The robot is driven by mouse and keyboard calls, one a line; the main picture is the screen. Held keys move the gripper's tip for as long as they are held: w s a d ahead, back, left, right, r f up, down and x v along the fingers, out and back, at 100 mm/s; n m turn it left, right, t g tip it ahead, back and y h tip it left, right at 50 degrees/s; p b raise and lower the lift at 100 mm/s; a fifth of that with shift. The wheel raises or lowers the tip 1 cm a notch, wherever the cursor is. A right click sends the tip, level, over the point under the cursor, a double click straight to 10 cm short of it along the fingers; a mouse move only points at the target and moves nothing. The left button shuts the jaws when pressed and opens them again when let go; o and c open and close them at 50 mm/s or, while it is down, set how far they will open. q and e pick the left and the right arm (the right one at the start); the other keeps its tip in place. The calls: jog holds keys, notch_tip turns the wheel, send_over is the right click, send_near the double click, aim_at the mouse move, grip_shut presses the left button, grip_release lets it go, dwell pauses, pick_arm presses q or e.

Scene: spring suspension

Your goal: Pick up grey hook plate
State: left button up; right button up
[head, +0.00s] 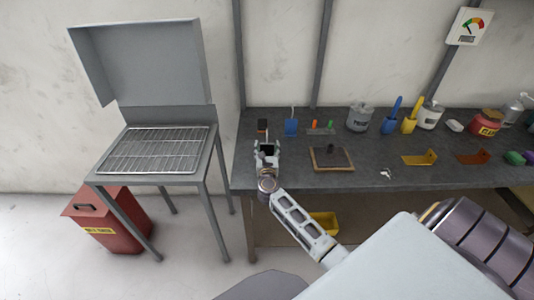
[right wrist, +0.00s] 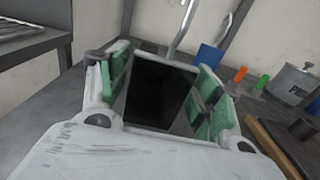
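My right gripper (head: 267,150) is over the left end of the workbench, its fingers pointing toward the wall. In the right wrist view its green-padded fingers (right wrist: 163,92) stand wide apart. A dark, grey-edged plate (right wrist: 160,92) lies between them, with a bent grey rod (right wrist: 183,40) rising just behind it. This looks like the grey hook plate, but its full shape is hidden by the gripper. I cannot tell whether the pads touch its sides. My left gripper is not in view.
A blue hook plate (head: 291,127) stands close to the right of the gripper. A grill stand (head: 208,142) is left of the bench, across a gap.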

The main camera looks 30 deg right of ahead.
jog(key=c, duration=0.8)
jog(key=shift+o, duration=0.2)
jog(key=shift+r, duration=0.1)
jog(key=shift+r+p, duration=0.9)
jog(key=shift+r, duration=4.05)
jog(key=shift+w+r, duration=0.1)
